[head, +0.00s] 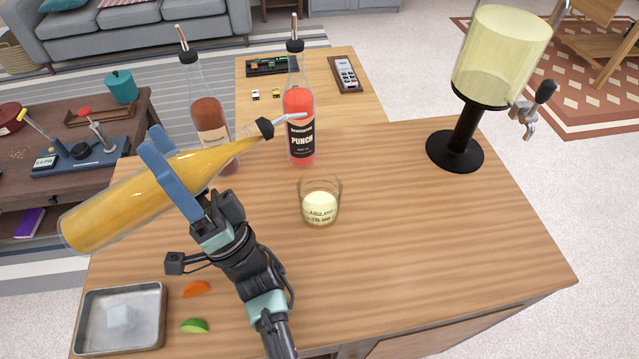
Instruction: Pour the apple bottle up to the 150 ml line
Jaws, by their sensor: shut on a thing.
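My gripper (168,165) has its blue fingers shut around a bottle of yellow-orange juice (115,205). The bottle is tilted close to level, with its base at the lower left and its black cap and metal spout at the upper right. I take it as the apple bottle; no label shows. A clear glass (321,203) stands upright on the wooden table, right of and below the spout in the picture. It holds pale yellow liquid in its lower part, and dark markings show on it, too small to read. No stream is visible from the spout.
A red punch bottle (300,130) and a reddish-brown bottle (207,115) stand behind the glass. A drink dispenser (495,60) stands at the back right. A metal tray (93,342) and fruit wedges (196,289) lie front left. The table (450,250) is clear at right.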

